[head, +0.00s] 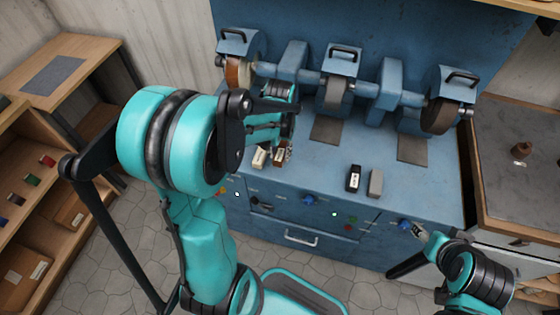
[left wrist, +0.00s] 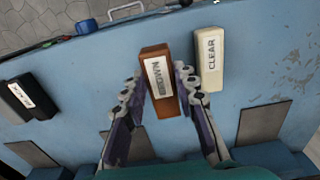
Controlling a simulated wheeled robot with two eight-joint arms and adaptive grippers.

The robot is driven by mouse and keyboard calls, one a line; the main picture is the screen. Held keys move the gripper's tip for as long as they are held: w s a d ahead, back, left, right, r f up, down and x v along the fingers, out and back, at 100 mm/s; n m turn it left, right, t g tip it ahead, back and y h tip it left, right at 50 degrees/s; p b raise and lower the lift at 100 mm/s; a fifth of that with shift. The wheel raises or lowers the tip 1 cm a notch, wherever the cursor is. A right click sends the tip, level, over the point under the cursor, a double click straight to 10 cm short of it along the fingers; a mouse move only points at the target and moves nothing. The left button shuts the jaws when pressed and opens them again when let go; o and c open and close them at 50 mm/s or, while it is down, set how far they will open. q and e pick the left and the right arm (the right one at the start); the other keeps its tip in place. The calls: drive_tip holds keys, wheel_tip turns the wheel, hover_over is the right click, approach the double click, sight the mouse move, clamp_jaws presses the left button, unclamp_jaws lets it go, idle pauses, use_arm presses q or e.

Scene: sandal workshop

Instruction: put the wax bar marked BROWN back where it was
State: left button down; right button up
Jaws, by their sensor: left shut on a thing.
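The brown wax bar (left wrist: 158,85), its label reading BROWN, is between the fingers of my left gripper (left wrist: 155,95), which is shut on it. In the head view the brown bar (head: 280,158) is partly hidden below my left gripper (head: 278,140), low over the blue bench; I cannot tell whether it touches the top. The cream bar marked CLEAR (left wrist: 209,60) lies beside it, apart; it also shows in the head view (head: 260,158). My right gripper (head: 416,231) is by the bench's front right, its fingers too small to read.
A black bar (head: 354,178) and a grey bar (head: 376,183) stand farther right on the blue bench (head: 320,165). Grinding wheels (head: 336,92) line the back. Bare bench top lies between the two pairs of bars. A wooden shelf (head: 40,215) stands at left.

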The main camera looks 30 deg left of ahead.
sight(280, 159)
use_arm(q)
drive_tip(key=shift+w+a+f, duration=0.1)
drive_tip(key=shift+a+f, duration=0.05)
drive_tip(key=shift+f, duration=0.05)
wheel_tip(280, 159, down, 4)
drive_tip(key=shift+r+b, duration=0.1)
drive_tip(key=shift+b, duration=0.9)
drive_tip(key=c, duration=1.2)
unclamp_jaws()
